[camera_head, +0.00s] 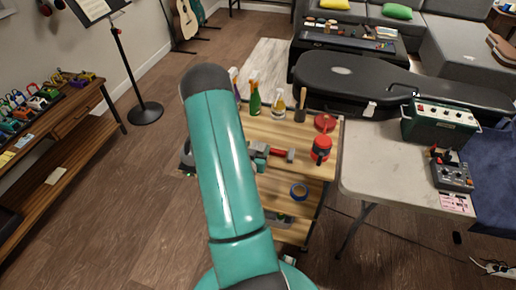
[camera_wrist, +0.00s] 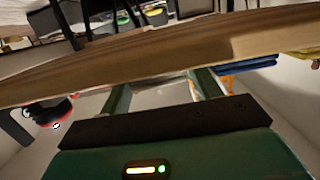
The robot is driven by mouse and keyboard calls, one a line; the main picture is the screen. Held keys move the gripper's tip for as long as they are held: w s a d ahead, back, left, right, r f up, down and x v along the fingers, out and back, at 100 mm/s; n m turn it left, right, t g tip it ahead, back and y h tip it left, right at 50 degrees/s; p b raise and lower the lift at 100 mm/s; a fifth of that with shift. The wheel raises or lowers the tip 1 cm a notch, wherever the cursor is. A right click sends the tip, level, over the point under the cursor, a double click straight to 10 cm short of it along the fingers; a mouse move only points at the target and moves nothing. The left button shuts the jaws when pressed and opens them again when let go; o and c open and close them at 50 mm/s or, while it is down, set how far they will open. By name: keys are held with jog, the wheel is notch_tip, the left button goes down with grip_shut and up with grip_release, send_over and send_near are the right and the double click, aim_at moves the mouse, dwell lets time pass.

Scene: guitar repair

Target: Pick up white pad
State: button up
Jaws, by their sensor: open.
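My gripper (camera_wrist: 161,92) shows in the wrist view with its two green fingers spread apart, just beneath and in front of a wooden board edge (camera_wrist: 160,65). A pale patch shows between the fingers, too unclear to name; I see nothing clearly gripped. I cannot pick out the white pad with certainty. In the head view, a small pale flat piece (camera_head: 57,176) lies on the lower left shelf.
Floor at left is clear.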

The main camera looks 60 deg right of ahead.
jog(key=shift+c, duration=0.4)
jog(key=c, duration=0.6)
jog(key=shift+o, duration=0.2)
